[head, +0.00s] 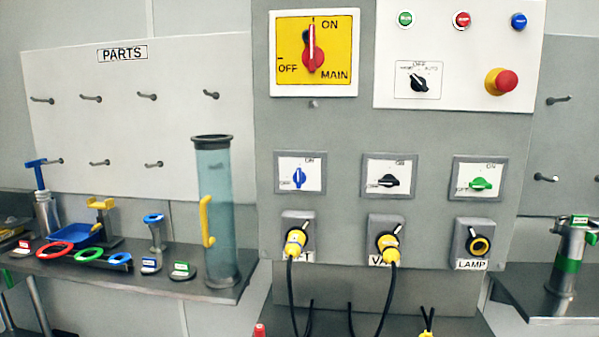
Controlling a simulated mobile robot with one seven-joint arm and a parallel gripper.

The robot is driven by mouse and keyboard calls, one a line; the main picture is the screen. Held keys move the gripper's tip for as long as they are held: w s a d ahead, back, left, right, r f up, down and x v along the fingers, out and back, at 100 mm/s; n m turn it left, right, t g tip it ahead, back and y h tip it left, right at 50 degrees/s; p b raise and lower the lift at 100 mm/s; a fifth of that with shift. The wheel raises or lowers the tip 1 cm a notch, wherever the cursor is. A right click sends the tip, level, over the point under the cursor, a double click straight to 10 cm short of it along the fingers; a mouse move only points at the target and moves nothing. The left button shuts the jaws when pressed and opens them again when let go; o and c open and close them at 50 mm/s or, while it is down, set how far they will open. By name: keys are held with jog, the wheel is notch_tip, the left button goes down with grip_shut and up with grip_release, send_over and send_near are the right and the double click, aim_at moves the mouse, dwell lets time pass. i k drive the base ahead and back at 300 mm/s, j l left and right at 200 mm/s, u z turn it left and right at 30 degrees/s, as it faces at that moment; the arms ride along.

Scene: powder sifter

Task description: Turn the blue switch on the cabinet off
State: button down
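The blue switch (299,177) sits on a white plate in a grey frame on the left of the cabinet's (340,130) lower switch row. Its knob stands upright, towards the ON mark at the top of the plate; an OFF mark is at the plate's left. A black switch (389,181) and a green switch (481,184) to its right have their knobs lying level. My gripper is not in view, and nothing covers the blue switch.
Below the switches are three sockets; yellow plugs with black cables fill the left (296,241) and middle (389,245) ones. The red main switch (313,50) above points to ON. A tall clear tube (216,220) stands left of the cabinet on a shelf (130,280) with several parts.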

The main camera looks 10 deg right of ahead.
aim_at(300, 177)
jog(key=i+j+z, duration=0.25)
jog(key=j, duration=0.2)
jog(key=i+j+z, duration=0.1)
jog(key=j+z, duration=0.2)
jog(key=j, duration=0.15)
jog(key=i+j+z, duration=0.25)
jog(key=j, duration=0.25)
jog(key=j+z, duration=0.25)
jog(key=j, duration=0.2)
